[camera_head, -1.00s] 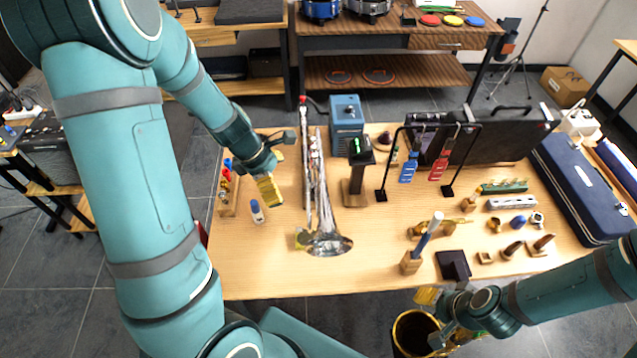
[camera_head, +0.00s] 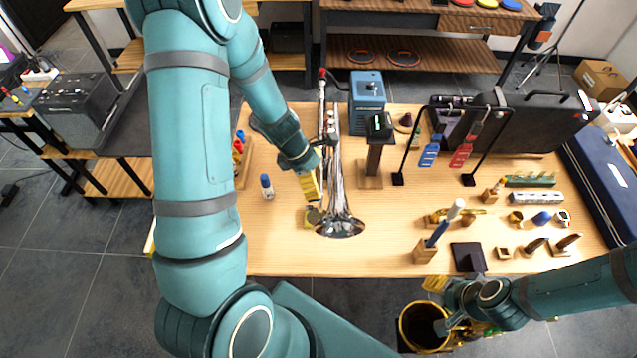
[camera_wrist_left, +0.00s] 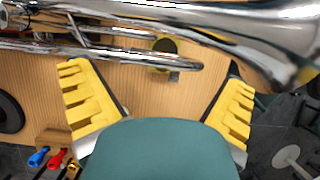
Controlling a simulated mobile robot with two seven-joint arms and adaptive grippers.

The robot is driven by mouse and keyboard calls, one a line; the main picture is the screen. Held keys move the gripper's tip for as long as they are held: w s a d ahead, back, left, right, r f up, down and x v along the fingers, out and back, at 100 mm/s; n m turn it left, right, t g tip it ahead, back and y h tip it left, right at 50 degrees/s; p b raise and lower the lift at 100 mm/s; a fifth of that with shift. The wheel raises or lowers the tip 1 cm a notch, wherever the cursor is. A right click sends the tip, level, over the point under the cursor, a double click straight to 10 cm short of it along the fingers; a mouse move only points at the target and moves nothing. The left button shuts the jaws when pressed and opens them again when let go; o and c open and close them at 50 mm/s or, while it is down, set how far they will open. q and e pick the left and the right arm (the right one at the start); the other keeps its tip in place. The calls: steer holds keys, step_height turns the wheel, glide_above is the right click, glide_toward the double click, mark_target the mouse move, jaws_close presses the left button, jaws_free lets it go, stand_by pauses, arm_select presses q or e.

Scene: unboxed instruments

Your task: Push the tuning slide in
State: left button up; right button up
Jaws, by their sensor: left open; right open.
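A silver brass instrument (camera_head: 338,190) lies lengthwise on the wooden table, its flared bell toward the near edge. In the left wrist view its tubing (camera_wrist_left: 110,45) crosses the top, and a rounded U-bend (camera_wrist_left: 190,66), which looks like the tuning slide, ends between the spread yellow fingers. My left gripper (camera_head: 311,186) is open and empty, just left of the instrument; it also shows in the left wrist view (camera_wrist_left: 160,92). Contact with the tubing cannot be made out. My right gripper (camera_head: 440,307) is open off the table's near edge, over a black and gold bin.
A wooden block holding a brush (camera_head: 425,251) is front right. The table's front left is clear.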

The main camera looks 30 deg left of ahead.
arm_select(q)
steer(key=shift+x, duration=0.9)
